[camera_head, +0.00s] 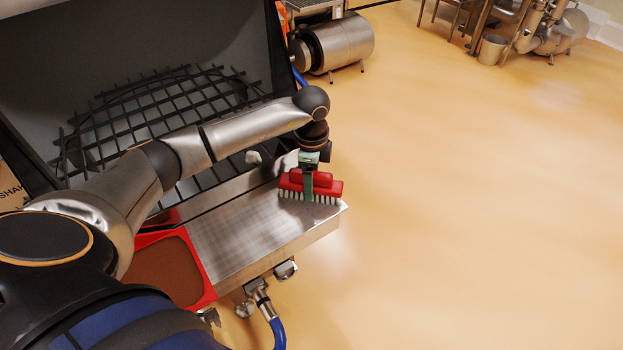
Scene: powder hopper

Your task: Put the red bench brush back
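The red bench brush (328,187) is at the right end of the steel shelf (245,235) in front of the hopper, with its pale bristles pointing down. I cannot tell whether the bristles touch the shelf or hang just above it. My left gripper (308,188) points down at the brush. One green finger lies across the near side of the brush; the other finger is hidden behind it. Whether the fingers press on the brush is not clear.
A red tray (210,293) with brown contents sits at the shelf's left end. Behind the shelf is the hopper with a dark bar grate (170,105). A valve and blue hose (277,332) hang below the shelf.

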